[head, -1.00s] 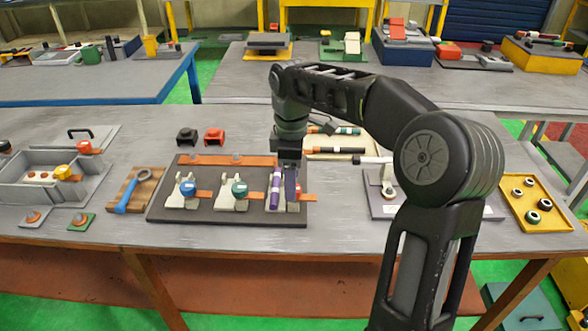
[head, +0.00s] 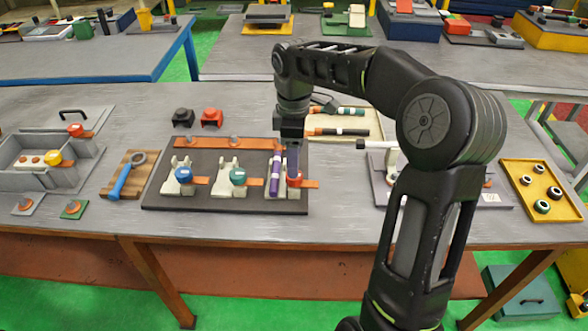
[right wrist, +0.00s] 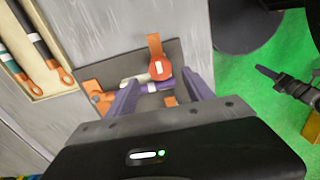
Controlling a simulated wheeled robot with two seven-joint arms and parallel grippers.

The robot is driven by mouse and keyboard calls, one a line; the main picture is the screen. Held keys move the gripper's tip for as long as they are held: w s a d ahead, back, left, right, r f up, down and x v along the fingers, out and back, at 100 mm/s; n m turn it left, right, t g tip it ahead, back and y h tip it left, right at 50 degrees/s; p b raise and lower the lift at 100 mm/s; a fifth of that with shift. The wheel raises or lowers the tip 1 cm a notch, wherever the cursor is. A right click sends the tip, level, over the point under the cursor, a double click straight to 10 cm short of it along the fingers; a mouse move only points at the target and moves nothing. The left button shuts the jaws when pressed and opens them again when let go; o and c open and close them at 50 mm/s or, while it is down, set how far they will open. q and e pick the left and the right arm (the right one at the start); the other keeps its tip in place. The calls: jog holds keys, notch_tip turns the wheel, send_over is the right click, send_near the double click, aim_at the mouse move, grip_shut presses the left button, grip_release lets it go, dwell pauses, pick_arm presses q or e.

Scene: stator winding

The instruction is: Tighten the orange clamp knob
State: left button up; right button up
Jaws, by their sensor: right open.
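The orange clamp knob (head: 294,181) is at the right end of a dark fixture board (head: 225,201), partly behind my right gripper's finger. In the right wrist view the knob (right wrist: 160,68) shows round and red-orange, with a white mark on top. A purple bar (head: 274,176) with a white band lies at the same clamp, beside the knob. My right gripper (head: 286,168) points down over this clamp. Its fingers are apart in the right wrist view (right wrist: 162,82), on either side of the knob area; contact is unclear. My left gripper is out of view.
A blue knob (head: 183,175) and a teal knob (head: 238,176) sit on the other clamps. A tray of striped rods (head: 345,122) lies behind, right of the board. A blue-handled wrench (head: 121,182) lies left. A yellow tray (head: 522,192) is far right.

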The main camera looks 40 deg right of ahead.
aim_at(302, 180)
notch_tip(302, 180, down, 5)
dwell(0.3)
grip_shut()
dwell(0.5)
